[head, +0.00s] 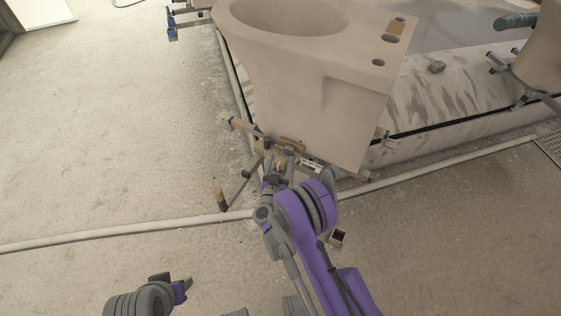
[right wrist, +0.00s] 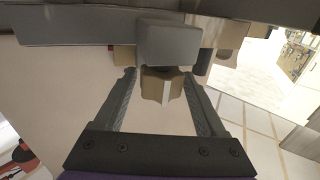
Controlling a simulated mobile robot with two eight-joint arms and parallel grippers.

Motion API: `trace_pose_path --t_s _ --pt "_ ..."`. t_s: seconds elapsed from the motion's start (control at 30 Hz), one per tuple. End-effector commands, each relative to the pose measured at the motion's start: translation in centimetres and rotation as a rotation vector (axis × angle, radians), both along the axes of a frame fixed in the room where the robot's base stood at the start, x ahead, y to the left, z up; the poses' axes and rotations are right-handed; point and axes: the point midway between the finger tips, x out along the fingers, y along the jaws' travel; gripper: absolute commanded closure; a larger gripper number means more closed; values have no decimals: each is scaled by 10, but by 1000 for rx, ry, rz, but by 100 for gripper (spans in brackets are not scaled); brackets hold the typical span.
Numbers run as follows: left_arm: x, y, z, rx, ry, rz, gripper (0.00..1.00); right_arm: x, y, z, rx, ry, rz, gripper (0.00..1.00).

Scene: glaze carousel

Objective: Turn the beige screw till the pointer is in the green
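The beige screw (right wrist: 162,88) is a lobed knob with a pale stripe, below a grey block in the right wrist view. My right gripper (right wrist: 161,76) has its fingers on either side of it. A narrow gap shows at the left finger; contact at the right finger is unclear. In the head view, the right gripper (head: 278,174) is at the stand under the large beige basin and mostly hides the screw. A small pale gauge (head: 309,165) with a green patch sits just right of it; its pointer is too small to read. My left gripper (head: 180,287) is low at the left, its opening unclear.
The basin (head: 330,95) stands above metal bracket arms (head: 240,183) that stick out to the left. A pale pipe (head: 130,232) runs along the floor. The floor at the left is clear.

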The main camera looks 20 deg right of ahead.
Motion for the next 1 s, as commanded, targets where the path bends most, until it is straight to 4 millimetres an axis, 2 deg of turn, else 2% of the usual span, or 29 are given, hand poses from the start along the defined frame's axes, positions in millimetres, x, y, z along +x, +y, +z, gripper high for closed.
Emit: trace_pose_path --t_s 0.03,0.37,0.67,1.0 --pt "0 0 0 0 0 0 52 0 0 0 0 0 0 38" --pt "0 0 0 0 0 0 52 0 0 0 0 0 0 97" --pt "1 0 -7 0 3 0 52 0 1 -1 1 0 -42 97" --pt "4 0 -35 0 12 0 52 1 2 -3 1 0 -266 97"
